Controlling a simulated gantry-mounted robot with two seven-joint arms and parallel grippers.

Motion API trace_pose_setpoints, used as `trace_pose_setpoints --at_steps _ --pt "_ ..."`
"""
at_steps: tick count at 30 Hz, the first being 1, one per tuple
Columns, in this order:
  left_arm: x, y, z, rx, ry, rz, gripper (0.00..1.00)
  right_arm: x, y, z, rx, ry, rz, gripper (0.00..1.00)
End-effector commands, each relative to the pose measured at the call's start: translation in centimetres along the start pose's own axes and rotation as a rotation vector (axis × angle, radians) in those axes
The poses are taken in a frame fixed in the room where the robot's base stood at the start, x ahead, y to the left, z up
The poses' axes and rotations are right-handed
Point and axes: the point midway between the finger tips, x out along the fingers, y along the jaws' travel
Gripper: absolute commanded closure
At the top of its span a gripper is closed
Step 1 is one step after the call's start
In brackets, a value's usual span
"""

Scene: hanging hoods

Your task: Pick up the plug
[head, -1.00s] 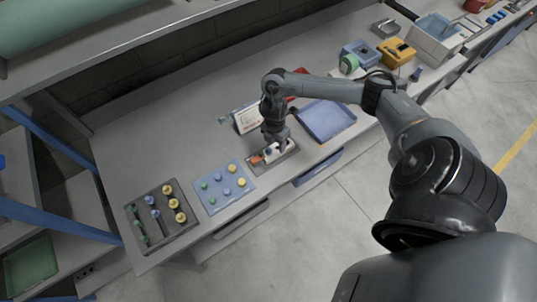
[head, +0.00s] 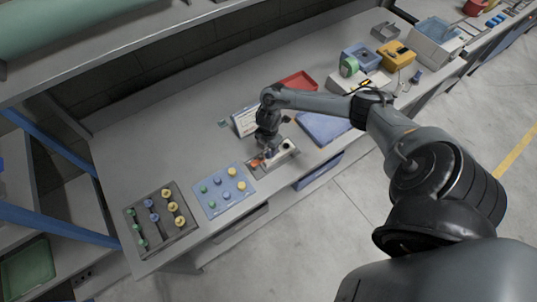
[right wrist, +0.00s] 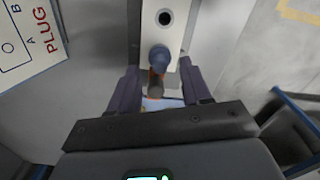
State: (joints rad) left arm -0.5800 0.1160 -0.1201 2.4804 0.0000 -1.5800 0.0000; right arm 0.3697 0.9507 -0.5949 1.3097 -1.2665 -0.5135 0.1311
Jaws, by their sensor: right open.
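A blue round-topped plug (right wrist: 158,58) stands on a white-topped block (right wrist: 174,42) in the right wrist view, with an orange part (right wrist: 154,82) just below it in the picture. The block has a dark round hole (right wrist: 165,18) farther up. My right gripper (right wrist: 160,84) is open, its two dark fingers on either side of the plug and orange part, with gaps visible. In the head view my right gripper (head: 268,153) is low over the block (head: 287,146) and hides part of it. My left gripper is not in view.
A white sign reading PLUG (right wrist: 30,35) stands behind the block. A blue board with coloured knobs (head: 224,190) and a dark peg tray (head: 160,218) lie to the left. A blue tray (head: 322,127) and red tray (head: 298,82) are to the right. The back-left table is clear.

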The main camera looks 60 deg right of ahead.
Motion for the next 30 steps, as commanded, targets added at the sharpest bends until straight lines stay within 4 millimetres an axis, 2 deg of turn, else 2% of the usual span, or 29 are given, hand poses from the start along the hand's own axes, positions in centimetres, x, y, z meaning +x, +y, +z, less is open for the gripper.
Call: trace_pose_setpoints --at_steps 6,14,24,30 --pt "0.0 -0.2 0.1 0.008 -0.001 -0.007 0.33 2.0 0.0 0.0 0.000 0.000 0.000 0.52" --pt "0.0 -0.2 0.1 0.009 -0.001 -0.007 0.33 2.2 0.0 0.0 -0.001 0.000 0.001 0.52" --pt "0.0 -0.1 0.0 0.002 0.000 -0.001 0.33 2.2 0.0 0.0 -0.001 0.000 0.001 1.00" --pt "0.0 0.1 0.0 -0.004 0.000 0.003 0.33 2.2 0.0 0.0 -0.001 0.000 0.001 1.00"
